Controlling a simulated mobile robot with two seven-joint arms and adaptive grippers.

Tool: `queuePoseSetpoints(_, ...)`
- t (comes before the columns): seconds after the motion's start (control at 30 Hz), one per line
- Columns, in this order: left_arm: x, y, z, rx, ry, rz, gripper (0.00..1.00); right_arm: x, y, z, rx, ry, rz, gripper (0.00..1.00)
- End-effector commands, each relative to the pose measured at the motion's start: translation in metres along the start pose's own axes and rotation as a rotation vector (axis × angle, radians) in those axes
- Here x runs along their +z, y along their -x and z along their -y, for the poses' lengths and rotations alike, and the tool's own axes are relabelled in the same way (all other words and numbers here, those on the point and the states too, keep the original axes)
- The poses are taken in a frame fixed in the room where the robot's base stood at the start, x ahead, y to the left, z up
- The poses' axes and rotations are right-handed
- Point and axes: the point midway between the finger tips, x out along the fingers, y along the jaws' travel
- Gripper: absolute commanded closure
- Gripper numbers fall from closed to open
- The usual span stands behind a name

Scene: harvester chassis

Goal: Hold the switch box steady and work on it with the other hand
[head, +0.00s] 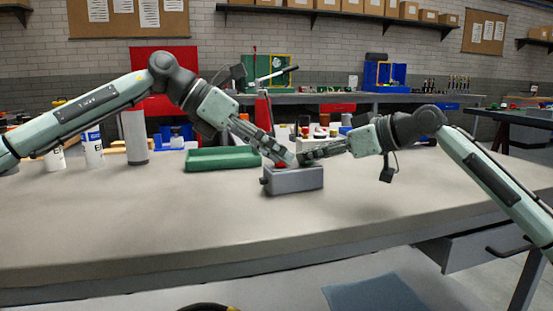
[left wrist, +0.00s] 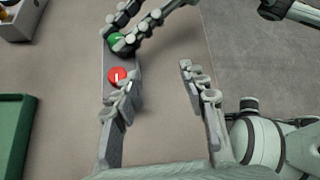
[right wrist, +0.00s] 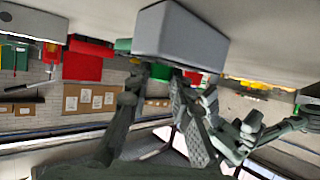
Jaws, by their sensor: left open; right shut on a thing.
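The grey switch box (head: 293,181) stands on the bench in front of both grippers. Its top carries a red button (left wrist: 117,75) and a green button (left wrist: 115,39). My right gripper (head: 303,157) reaches in from the right and is shut on the green button, which shows between its fingers in the right wrist view (right wrist: 158,73). My left gripper (left wrist: 157,77) is open above the box. One of its fingers is close beside the red button and the other is out past the box side; I cannot tell whether the near finger touches.
A green tray (head: 222,159) lies behind and left of the box. White bottles (head: 92,148) and a grey cylinder (head: 135,138) stand at the back left. Small coloured parts are behind the box. The front of the bench (head: 180,215) is clear.

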Motion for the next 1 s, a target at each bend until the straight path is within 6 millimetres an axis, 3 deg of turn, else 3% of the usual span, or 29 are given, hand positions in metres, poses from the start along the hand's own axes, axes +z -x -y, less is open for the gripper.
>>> queuePoseSetpoints(0.03,-0.013,0.002,-0.001,-0.03,-0.03,0.104,0.57,0.001,0.0,0.0,-0.001,0.0,0.002,1.0)
queuePoseSetpoints(0.23,-0.042,0.028,-0.008,0.028,-0.133,0.485,0.57,0.001,-0.001,0.0,-0.001,0.0,0.002,1.0)
queuePoseSetpoints(0.53,-0.078,0.061,-0.027,0.249,-0.153,0.679,0.57,0.001,-0.001,0.0,-0.001,0.0,0.002,1.0)
queuePoseSetpoints(0.77,-0.067,0.051,-0.033,0.274,-0.159,0.693,0.57,0.001,-0.001,0.001,-0.001,0.0,0.002,1.0)
queuePoseSetpoints(1.0,-0.035,0.014,-0.042,0.272,-0.16,0.691,0.57,0.001,-0.001,0.0,-0.001,0.0,0.002,1.0)
